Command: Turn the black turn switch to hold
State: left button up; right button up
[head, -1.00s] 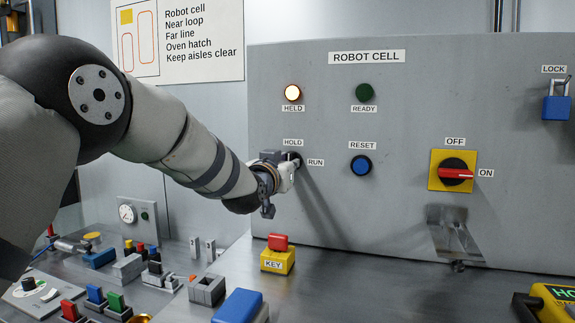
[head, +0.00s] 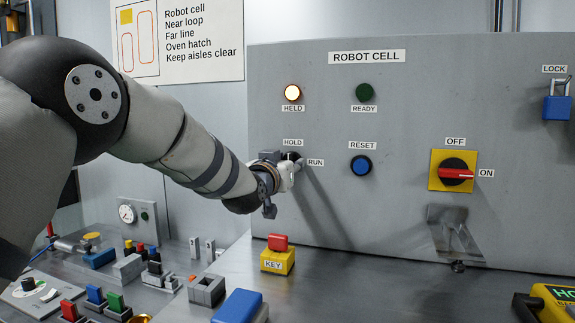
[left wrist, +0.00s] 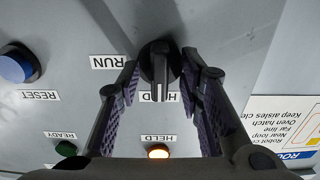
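The black turn switch (head: 294,156) sits on the grey panel between the HOLD and RUN labels. In the head view my left gripper (head: 289,168) partly covers it. In the left wrist view, which is upside down, the switch (left wrist: 160,65) has its grip bar and white mark pointing to the HOLD label (left wrist: 158,97). The fingers of my left gripper (left wrist: 160,72) stand open on either side of the switch, with a gap to the grip bar. The HELD lamp (head: 292,92) is lit; the READY lamp (head: 364,92) is dark. My right gripper is not in view.
On the panel are a blue RESET button (head: 361,166), a red-and-yellow rotary switch (head: 455,171) pointing to ON, and a blue padlock (head: 557,106). A yellow KEY block (head: 277,258) stands on the bench below. Many small parts crowd the bench at left.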

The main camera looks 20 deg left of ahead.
pick_arm(q)
jog(key=s, duration=1.2)
jog(key=shift+a, duration=0.2)
